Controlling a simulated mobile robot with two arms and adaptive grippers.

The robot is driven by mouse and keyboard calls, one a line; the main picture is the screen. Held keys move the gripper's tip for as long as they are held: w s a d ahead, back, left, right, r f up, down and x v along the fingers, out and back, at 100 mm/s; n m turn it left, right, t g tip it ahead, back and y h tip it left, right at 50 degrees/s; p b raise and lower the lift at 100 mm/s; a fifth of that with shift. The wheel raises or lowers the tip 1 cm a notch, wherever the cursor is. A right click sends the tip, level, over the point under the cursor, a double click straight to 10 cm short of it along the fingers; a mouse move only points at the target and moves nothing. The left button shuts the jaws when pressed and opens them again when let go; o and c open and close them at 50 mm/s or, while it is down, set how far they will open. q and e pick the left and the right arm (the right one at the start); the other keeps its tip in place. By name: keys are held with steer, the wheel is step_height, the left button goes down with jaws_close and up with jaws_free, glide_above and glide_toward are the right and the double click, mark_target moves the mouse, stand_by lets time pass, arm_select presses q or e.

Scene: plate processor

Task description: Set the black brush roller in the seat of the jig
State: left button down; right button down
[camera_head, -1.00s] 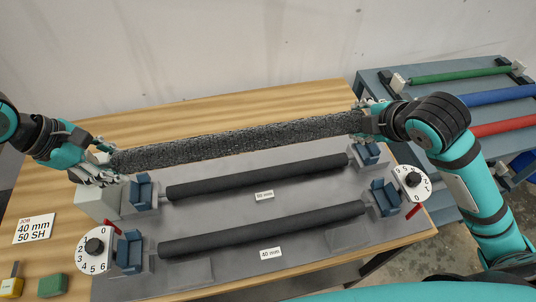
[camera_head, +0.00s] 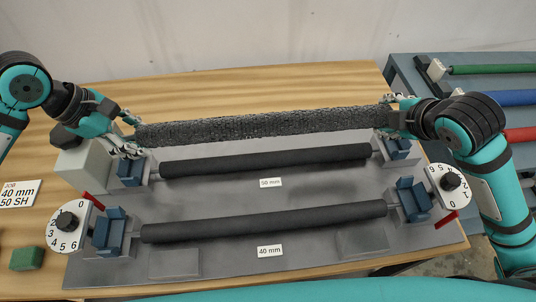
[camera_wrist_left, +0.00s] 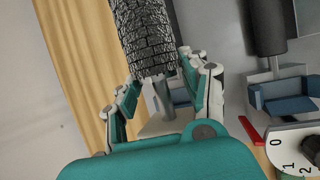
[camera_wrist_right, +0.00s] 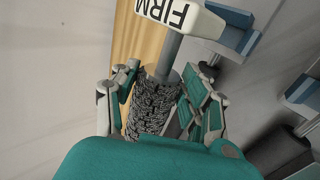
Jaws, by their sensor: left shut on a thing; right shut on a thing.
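The black brush roller (camera_head: 262,127), with a rough bristled surface, hangs roughly level along the back of the grey jig (camera_head: 225,265). My left gripper (camera_head: 131,135) is shut on its left end; the left wrist view shows the fingers (camera_wrist_left: 165,95) around the bare metal shaft. My right gripper (camera_head: 392,115) is shut on its right end, where a white "FIRM" tag (camera_wrist_right: 180,14) shows beside the shaft. The jig has blue seats at left (camera_head: 131,172) and right (camera_head: 399,148). Whether the roller touches anything below is unclear.
Two smooth black rollers (camera_head: 265,160) (camera_head: 265,221) lie in front, the nearer labelled 40 mm (camera_head: 269,251). White dials (camera_head: 66,222) (camera_head: 450,183) stand at both jig ends. A pale block (camera_head: 85,165) is below my left gripper. Colored rollers (camera_head: 500,97) lie on a right-hand rack.

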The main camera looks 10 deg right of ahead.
mark_target(370, 148)
arm_select(q)
steer(key=shift+a+f, duration=0.1)
arm_select(e)
steer(key=shift+f, duration=0.1)
